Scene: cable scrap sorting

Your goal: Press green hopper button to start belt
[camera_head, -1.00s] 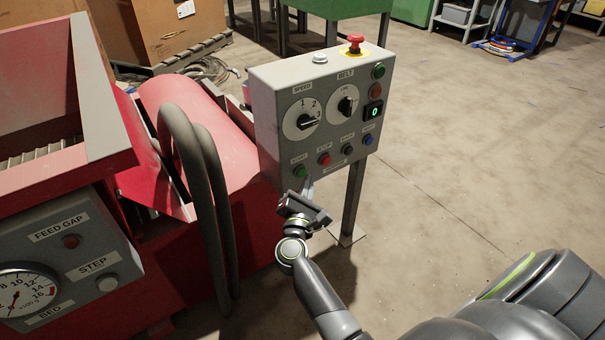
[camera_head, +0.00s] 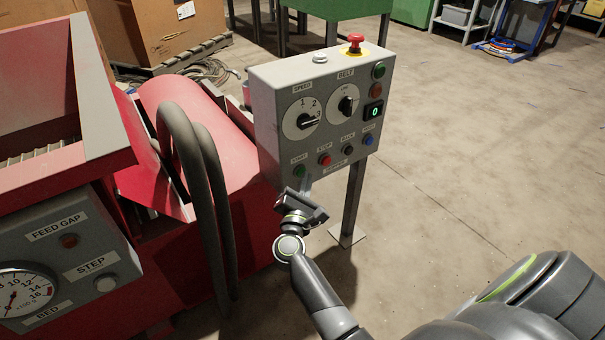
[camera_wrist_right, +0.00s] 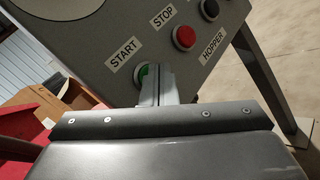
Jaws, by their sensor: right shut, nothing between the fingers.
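The green START button (camera_head: 300,171) is at the lower left of the grey control box (camera_head: 262,125), in a row labelled HOPPER. In the right wrist view the green button (camera_wrist_right: 142,76) is partly covered by my fingers. My right gripper (camera_head: 305,186) is shut and empty. Its fingertips are at the button's lower right edge, pointing at the panel. They also show in the right wrist view (camera_wrist_right: 163,72). I cannot tell whether they touch the button. My left gripper is not in view.
A red STOP button (camera_head: 324,159) sits right of START, with a black and a blue button beyond. A red emergency stop (camera_head: 355,43) is on top of the box. The belt display (camera_head: 374,112) reads 0. Grey hoses (camera_head: 205,190) and red machinery stand left; floor is clear right.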

